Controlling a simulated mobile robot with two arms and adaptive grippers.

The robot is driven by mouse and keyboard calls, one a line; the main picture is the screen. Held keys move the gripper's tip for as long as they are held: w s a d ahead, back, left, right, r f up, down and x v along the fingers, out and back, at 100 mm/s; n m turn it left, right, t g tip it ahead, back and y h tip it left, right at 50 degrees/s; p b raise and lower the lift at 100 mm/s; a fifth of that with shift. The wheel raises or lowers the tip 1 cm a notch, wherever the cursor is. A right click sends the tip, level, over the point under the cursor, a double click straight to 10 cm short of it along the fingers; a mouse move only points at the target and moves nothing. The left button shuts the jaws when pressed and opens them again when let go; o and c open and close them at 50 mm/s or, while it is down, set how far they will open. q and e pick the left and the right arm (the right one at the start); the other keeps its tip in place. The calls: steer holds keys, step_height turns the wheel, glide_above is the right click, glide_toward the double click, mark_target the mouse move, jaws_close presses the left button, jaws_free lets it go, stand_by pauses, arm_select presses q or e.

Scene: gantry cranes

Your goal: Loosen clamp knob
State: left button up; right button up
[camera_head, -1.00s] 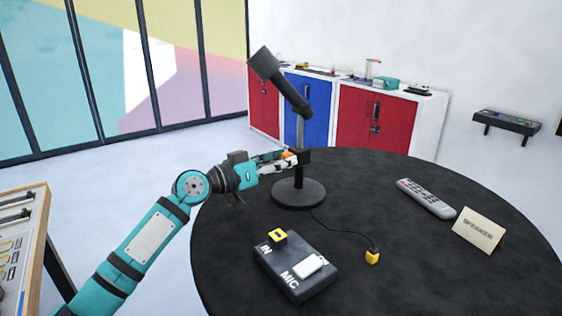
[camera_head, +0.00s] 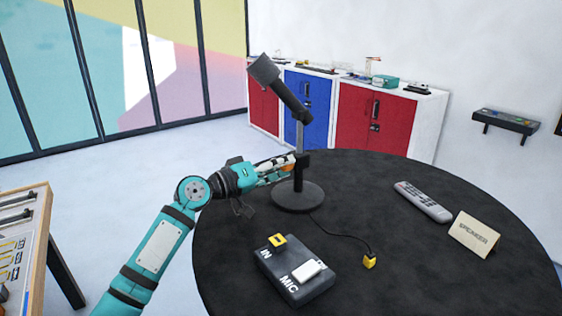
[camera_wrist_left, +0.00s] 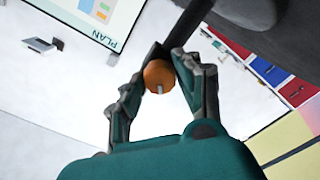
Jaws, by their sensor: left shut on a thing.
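The microphone stand (camera_head: 299,195) stands upright on the black round table (camera_head: 420,265), with a dark microphone (camera_head: 280,85) tilted at its top. The clamp (camera_head: 303,157) sits on the pole. Its round orange knob (camera_wrist_left: 158,74) shows in the left wrist view, and only a bit of it shows in the head view. My left gripper (camera_head: 289,165) reaches in from the left at clamp height. It is shut on the knob, with one finger (camera_wrist_left: 128,97) on each side. My right gripper is not in view.
A black box marked MIC (camera_head: 293,272) lies at the table's front. A cable with a yellow plug (camera_head: 369,262) runs from the stand's base. A remote (camera_head: 423,202) and a SPEAKER card (camera_head: 474,234) are on the right. The table between them is clear.

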arm_select(q)
steer(key=n+p, duration=0.3)
steer(key=n, duration=0.2)
steer(key=shift+r+n, duration=0.15)
steer(key=shift+n, duration=0.15)
steer(key=n+p, duration=0.3)
steer(key=n, duration=0.1)
steer(key=shift+n, duration=0.3)
steer(key=shift+f, duration=0.25)
steer(key=o, duration=1.1)
steer(key=shift+o, duration=0.2)
steer(key=v, duration=1.2)
